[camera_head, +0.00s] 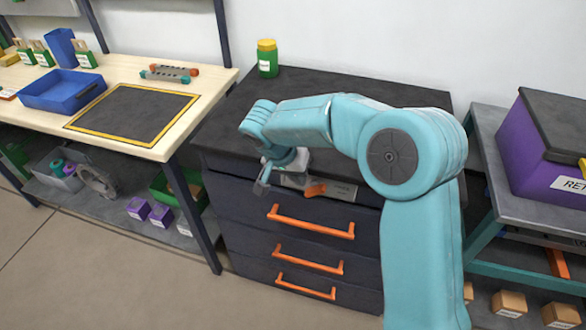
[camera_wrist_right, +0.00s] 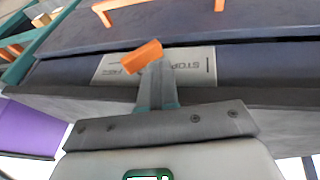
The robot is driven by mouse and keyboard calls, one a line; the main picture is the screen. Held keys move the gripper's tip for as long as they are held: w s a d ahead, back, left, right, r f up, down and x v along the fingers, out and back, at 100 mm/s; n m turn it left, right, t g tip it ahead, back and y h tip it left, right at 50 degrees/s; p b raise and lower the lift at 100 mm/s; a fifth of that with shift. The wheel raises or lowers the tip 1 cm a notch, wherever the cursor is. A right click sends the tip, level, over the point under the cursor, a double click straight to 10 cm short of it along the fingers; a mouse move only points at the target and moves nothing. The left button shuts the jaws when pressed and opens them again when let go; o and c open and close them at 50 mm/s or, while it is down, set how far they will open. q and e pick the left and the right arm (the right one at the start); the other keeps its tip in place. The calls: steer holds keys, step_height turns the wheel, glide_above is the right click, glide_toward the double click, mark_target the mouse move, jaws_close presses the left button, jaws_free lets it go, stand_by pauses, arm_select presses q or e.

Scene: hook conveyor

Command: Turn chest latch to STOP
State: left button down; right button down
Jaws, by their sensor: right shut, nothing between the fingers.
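The dark chest (camera_head: 228,208) stands in the middle of the head view, with an orange latch (camera_head: 316,189) on a pale plate (camera_head: 342,191) above its top drawer. In the wrist view the latch (camera_wrist_right: 141,56) lies at a slant across the plate (camera_wrist_right: 198,66), which reads STOP upside down beside smaller, blurred lettering. My right gripper (camera_head: 264,182) is shut and empty at the chest's front, left of the latch. In the wrist view its fingertips (camera_wrist_right: 159,62) are right beside the latch; I cannot tell whether they touch. My left gripper is not in view.
Three orange drawer handles (camera_head: 309,222) stick out below the latch. A green jar (camera_head: 267,58) with a yellow lid stands on the chest top. A workbench (camera_head: 129,68) stands left, and a purple box (camera_head: 540,150) sits on a stand at right. The floor in front is clear.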

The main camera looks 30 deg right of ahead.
mark_target(306, 191)
steer(key=shift+x, duration=1.65)
steer(key=shift+a, duration=0.1)
steer(key=shift+f+g, duration=0.2)
steer(key=shift+g, duration=0.1)
steer(key=shift+w+a+f+g+h+b, duration=0.15)
steer(key=shift+f+g+h+b, duration=0.15)
steer(key=shift+h+b, duration=0.35)
steer(key=shift+r, duration=0.15)
